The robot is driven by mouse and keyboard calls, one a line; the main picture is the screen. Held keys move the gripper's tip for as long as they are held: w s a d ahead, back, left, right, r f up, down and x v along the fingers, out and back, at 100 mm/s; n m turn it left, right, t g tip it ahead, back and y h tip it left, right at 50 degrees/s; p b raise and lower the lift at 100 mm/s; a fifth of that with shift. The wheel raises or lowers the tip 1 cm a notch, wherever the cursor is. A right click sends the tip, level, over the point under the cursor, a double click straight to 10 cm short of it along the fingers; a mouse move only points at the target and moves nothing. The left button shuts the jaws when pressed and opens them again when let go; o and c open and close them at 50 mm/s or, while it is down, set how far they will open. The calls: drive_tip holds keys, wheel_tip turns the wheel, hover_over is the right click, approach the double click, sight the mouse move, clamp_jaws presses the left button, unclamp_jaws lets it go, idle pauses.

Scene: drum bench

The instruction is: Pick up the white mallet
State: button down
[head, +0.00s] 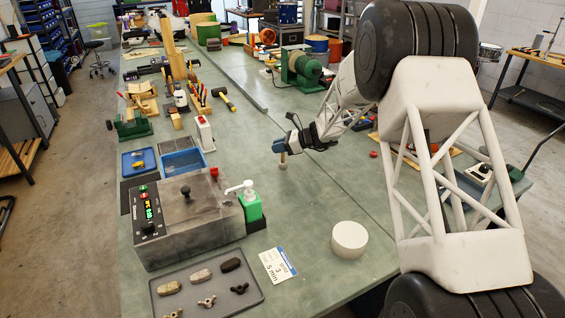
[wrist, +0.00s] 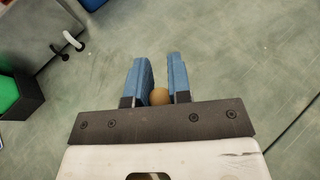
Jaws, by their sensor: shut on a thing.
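My gripper (head: 281,146) has blue fingers and is over the middle of the green bench. It is shut on a tan, round-ended piece (head: 283,160), which hangs below the fingertips in the head view. In the wrist view its round tan end (wrist: 159,97) shows between the two blue fingers. It looks like a wooden handle, possibly the mallet's. I cannot tell whether it touches the bench, and no white mallet head shows clearly. A plain white cylinder (head: 349,240) stands apart, nearer the front edge.
Left of my gripper are a grey machine (head: 186,222), a green pump bottle (head: 250,204) and a blue tray (head: 183,162). A tray of small parts (head: 190,312) lies in front. A yellow-headed hammer (head: 222,96) lies further back. The bench around my gripper is mostly clear.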

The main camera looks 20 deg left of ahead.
drive_tip(key=shift+r, duration=0.1)
drive_tip(key=s+d+r, duration=0.2)
drive_tip(key=s+d, duration=0.2)
drive_tip(key=s, duration=0.3)
drive_tip(key=s+d+r, duration=0.2)
drive_tip(key=s+d, duration=0.2)
drive_tip(key=s, duration=0.2)
drive_tip(key=shift+s+r, duration=0.4)
idle(0.8)
drive_tip(key=shift+d, duration=0.1)
